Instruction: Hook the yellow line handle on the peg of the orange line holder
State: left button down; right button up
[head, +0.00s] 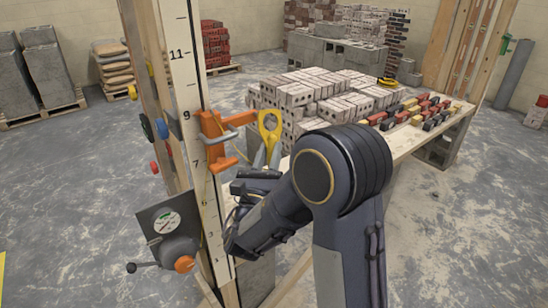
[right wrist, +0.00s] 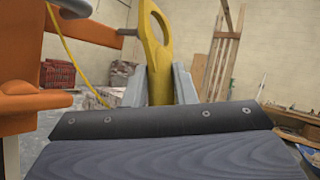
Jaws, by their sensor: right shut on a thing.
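The orange line holder (head: 212,138) is fixed to the upright measuring board, with a grey peg (head: 238,119) sticking out to the right. In the right wrist view the holder (right wrist: 28,85) fills the left side and the peg (right wrist: 90,27) points toward the handle. The yellow line handle (head: 269,124) is upright, its ring opening at the top; it also shows in the right wrist view (right wrist: 158,68). My right gripper (right wrist: 158,85) is shut on its lower part. The ring is beside the peg tip; I cannot tell whether they touch. My left gripper is out of view.
A yellow line (right wrist: 66,45) hangs near the holder. A bench (head: 440,128) with bricks stands behind. Open floor lies at the left.

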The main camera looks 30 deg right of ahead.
jog(key=w, duration=0.1)
jog(key=w+f+b, duration=0.1)
jog(key=w, duration=0.1)
jog(key=shift+w+a, duration=0.15)
jog(key=shift+w, duration=0.05)
dwell(0.3)
jog(key=shift+f, duration=0.15)
dwell(0.5)
jog(key=o, duration=1.6)
jog(key=shift+a, duration=0.1)
jog(key=shift+w, duration=0.1)
